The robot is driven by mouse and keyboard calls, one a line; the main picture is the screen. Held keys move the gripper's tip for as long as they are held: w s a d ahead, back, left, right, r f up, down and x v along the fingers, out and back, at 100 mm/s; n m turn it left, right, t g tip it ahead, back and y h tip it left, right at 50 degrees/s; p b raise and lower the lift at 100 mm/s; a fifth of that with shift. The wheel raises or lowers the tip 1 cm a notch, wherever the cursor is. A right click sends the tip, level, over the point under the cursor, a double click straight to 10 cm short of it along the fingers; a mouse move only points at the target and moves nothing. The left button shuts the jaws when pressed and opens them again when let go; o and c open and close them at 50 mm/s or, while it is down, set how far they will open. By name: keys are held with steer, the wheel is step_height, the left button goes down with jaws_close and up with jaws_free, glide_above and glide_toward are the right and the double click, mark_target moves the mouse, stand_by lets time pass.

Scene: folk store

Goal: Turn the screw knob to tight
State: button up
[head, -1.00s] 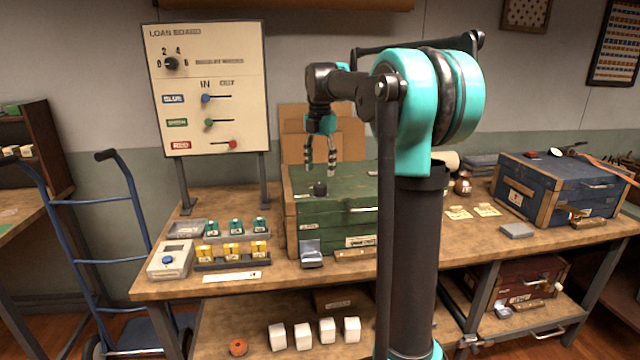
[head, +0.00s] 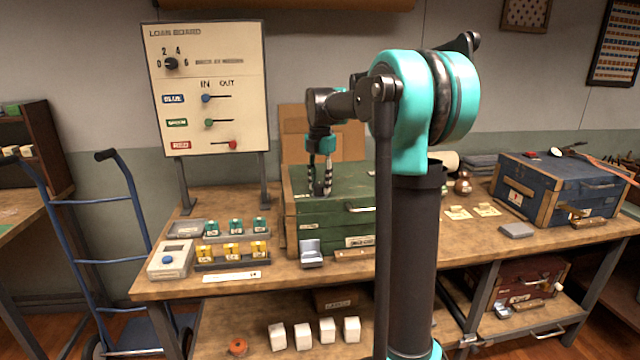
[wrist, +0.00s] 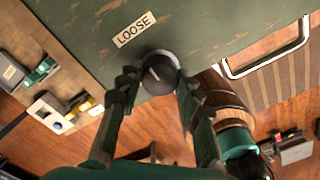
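The screw knob (wrist: 160,73) is a round dark knob on the lid of the green chest (head: 345,213). A pale line shows on its top, and a "LOOSE" label (wrist: 134,29) lies on the lid beside it. In the head view my gripper (head: 319,190) points straight down at the lid, and its fingers largely hide the knob. In the wrist view my gripper (wrist: 157,83) has one finger on each side of the knob. The fingers are apart; I cannot tell whether either touches it. No label for tight is readable.
The loan board (head: 208,95) stands behind, left of the chest. A small grey box (head: 311,250) stands in front of the chest. Yellow and teal tagged items and a device with a blue button (head: 168,260) are at left. A blue chest (head: 562,185) is at right.

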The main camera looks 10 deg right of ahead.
steer(key=c, duration=0.4)
steer(key=shift+c, duration=0.2)
steer(key=shift+m, duration=0.3)
